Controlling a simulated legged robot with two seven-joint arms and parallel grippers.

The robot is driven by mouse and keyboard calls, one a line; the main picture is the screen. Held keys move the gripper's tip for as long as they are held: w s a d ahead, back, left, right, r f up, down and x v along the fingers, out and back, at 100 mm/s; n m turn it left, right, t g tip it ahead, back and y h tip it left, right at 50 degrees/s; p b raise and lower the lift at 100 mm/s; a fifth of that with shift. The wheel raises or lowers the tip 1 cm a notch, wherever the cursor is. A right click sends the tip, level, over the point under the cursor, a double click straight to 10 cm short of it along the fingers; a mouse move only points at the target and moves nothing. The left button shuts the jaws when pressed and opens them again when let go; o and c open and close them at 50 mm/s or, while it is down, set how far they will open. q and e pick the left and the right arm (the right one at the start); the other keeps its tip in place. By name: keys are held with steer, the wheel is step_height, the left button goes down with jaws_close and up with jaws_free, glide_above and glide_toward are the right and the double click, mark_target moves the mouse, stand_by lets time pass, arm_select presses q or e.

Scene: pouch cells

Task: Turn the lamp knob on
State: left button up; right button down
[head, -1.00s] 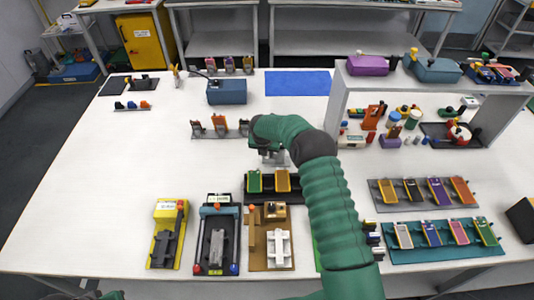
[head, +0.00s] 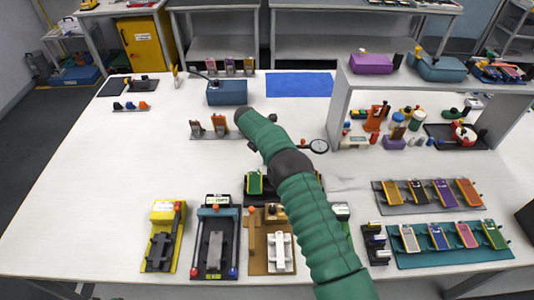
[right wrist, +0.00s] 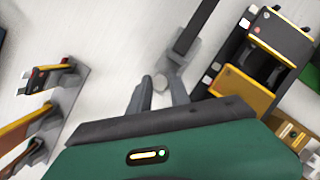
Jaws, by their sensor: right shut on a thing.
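A grey round knob (right wrist: 161,83) shows in the right wrist view between the fingers of my right gripper (right wrist: 158,88), which is shut on it. Next to the knob is a grey bracket with a dark bar (right wrist: 195,28) running up and to the right. I take these as parts of the lamp, but the lamp is only partly in view. My arm hides the right gripper and knob there. My left gripper is not in view.
A stand of upright cells (head: 208,137) is left of my right arm. A black tray (head: 250,200) with a green cell is in front, partly behind the arm. A white shelf (head: 341,110) stands at right. The table's left part is mostly clear.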

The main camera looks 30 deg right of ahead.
steer(key=shift+a, duration=0.15)
steer(key=c, duration=1.5)
jaws_free()
steer(key=shift+w+f, duration=0.1)
steer(key=shift+w, duration=0.05)
steer(key=v, duration=1.6)
steer(key=shift+r, duration=0.3)
steer(key=shift+a, duration=0.1)
